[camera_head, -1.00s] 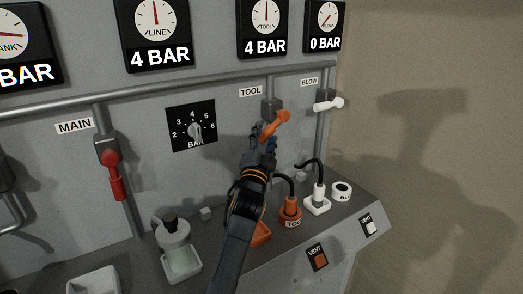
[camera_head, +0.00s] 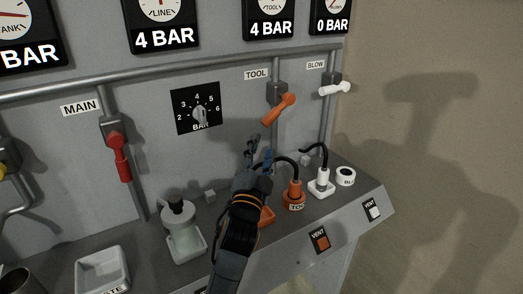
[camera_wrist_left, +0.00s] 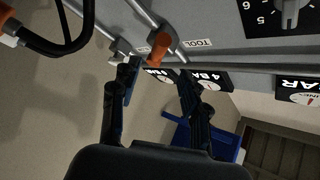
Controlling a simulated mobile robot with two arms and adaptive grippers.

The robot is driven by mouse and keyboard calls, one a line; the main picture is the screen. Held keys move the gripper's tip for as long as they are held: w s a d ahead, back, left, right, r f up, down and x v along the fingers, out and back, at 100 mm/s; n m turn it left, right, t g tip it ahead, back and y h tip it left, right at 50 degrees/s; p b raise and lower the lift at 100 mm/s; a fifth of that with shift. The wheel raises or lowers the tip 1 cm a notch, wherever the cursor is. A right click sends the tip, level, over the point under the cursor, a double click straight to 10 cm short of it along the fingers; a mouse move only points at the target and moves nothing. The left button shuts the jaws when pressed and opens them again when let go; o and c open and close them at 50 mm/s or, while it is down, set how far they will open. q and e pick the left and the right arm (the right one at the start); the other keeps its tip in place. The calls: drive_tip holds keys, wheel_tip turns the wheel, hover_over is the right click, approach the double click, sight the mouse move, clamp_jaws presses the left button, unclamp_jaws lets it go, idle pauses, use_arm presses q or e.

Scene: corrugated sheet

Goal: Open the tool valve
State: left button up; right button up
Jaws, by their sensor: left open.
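The tool valve has an orange handle (camera_head: 279,109) under the TOOL label, slanting down to the left from its grey body (camera_head: 277,90). It also shows in the wrist view (camera_wrist_left: 158,48), just beyond the fingertips and roughly between them. My left gripper (camera_head: 260,152) is open and empty, below and slightly left of the handle, apart from it. In the wrist view its two dark fingers (camera_wrist_left: 160,80) are spread. The tool gauge (camera_head: 270,18) reads 4 BAR. My right gripper is not in view.
The white blow valve handle (camera_head: 334,89) is to the right, and the red main valve handle (camera_head: 122,158) far left. The regulator dial (camera_head: 198,113) is left of the tool valve. Orange (camera_head: 293,192) and white (camera_head: 321,180) hose fittings stand on the ledge beside my arm.

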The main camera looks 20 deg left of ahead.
use_arm(q)
drive_tip(key=shift+r, duration=0.25)
drive_tip(key=c, duration=0.3)
drive_tip(key=r+h+p, duration=0.1)
drive_tip(key=h, duration=0.1)
drive_tip(key=r+m+h+p, duration=0.1)
drive_tip(key=d+r+m+h, duration=0.1)
drive_tip(key=r+h, duration=0.1)
drive_tip(key=shift+w+d+h+p, duration=0.1)
drive_tip(key=shift+w+h+p, duration=0.2)
drive_tip(key=shift+w+p, duration=0.1)
clamp_jaws()
drive_tip(key=s+a+r+n+g+h+p, duration=0.4)
drive_tip(key=a+r+g+h+p, duration=0.3)
drive_tip(key=a, duration=0.3)
drive_tip(key=y+p, duration=0.1)
drive_tip(key=p, duration=0.6)
approach(276, 112)
wheel_tip(276, 112, up, 3)
drive_tip(key=w, duration=0.2)
drive_tip(key=shift+w+d+f+b, duration=0.15)
drive_tip(key=shift+w+d+f, duration=0.15)
drive_tip(key=shift+w+f, duration=0.3)
drive_tip(key=shift+w+d+f+b, duration=0.15)
drive_tip(key=shift+w+d+f, duration=0.2)
drive_tip(key=shift+f, duration=0.3)
drive_tip(key=shift+w+d+f+b, duration=0.15)
drive_tip(key=shift+w+d+f, duration=0.05)
drive_tip(key=shift+w+f, duration=0.4)
